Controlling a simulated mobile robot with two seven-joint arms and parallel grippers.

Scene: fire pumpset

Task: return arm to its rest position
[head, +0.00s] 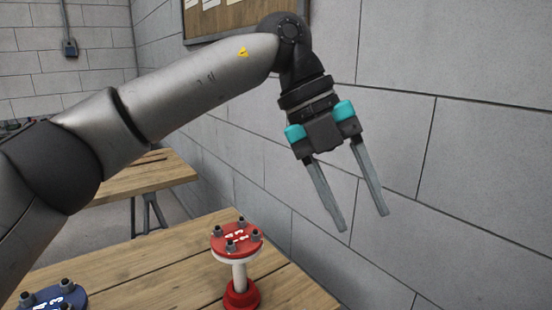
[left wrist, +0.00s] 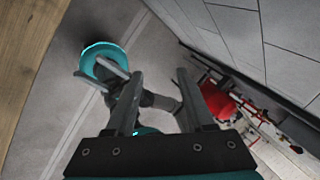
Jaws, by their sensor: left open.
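My left arm comes in from the left in the head view and is raised above the wooden table. Its gripper (head: 363,220) hangs at the upper right, near the block wall, with the fingers pointing down and slightly right. The fingers are apart and nothing is between them. In the left wrist view the gripper (left wrist: 159,78) also shows its two fingers apart and empty, over grey floor.
Below, the wooden table (head: 150,270) carries a red-topped flanged piece (head: 237,240) and a blue one (head: 55,298). A grey block wall (head: 480,120) stands close on the right. Another wooden table (head: 155,175) is behind. Red equipment (left wrist: 217,100) shows in the left wrist view.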

